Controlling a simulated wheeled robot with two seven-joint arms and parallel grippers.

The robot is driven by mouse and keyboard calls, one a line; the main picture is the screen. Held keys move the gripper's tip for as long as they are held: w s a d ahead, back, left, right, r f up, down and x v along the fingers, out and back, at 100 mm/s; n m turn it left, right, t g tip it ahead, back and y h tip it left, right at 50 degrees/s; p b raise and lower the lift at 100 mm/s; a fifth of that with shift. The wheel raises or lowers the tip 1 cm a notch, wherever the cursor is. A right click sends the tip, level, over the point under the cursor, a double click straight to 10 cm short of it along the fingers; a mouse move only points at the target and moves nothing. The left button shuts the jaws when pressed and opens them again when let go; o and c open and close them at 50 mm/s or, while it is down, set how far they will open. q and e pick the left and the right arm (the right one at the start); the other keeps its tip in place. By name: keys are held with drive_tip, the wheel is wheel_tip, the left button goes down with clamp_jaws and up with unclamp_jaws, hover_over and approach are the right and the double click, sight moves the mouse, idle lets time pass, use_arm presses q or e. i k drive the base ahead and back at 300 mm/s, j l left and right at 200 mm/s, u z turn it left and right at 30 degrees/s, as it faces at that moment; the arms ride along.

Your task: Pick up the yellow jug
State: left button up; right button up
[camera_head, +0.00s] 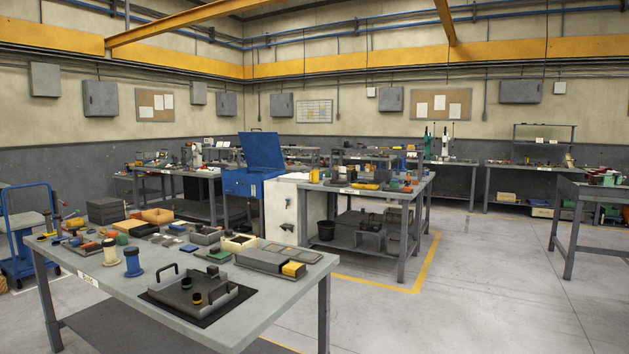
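I cannot pick out a yellow jug with certainty. A small upright yellow object (314,175) stands at the left end of the middle workbench (400,192); it is too small to tell whether it is a jug. A yellow block-like item (293,269) lies by a grey case on the near workbench. Neither of my grippers is in view.
The near workbench (245,320) holds a dark tray with handles (225,303), blue spools (132,262) and wooden boxes (157,216). A blue cart (20,250) stands at left, a blue tool chest (245,183) behind. The floor at right (480,300) is clear.

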sight(313, 175)
drive_tip(key=i+j, duration=0.1)
drive_tip(key=i, duration=0.3)
drive_tip(key=i+z, duration=0.1)
drive_tip(key=i, duration=0.25)
drive_tip(key=i+l+z, duration=0.15)
drive_tip(key=i+z, duration=0.25)
drive_tip(key=i, duration=0.6)
drive_tip(key=i+j+z, duration=0.15)
drive_tip(key=i+z, duration=0.3)
drive_tip(key=i, duration=1.7)
drive_tip(key=i+u, duration=0.15)
drive_tip(key=i, duration=1)
drive_tip(key=i+j+u, duration=0.15)
drive_tip(key=i+u, duration=0.65)
drive_tip(key=i+l+u, duration=0.1)
drive_tip(key=i+u, duration=0.25)
drive_tip(key=i+l+u, duration=0.2)
drive_tip(key=i+u, duration=0.7)
drive_tip(key=i, duration=1.6)
drive_tip(key=l, duration=0.1)
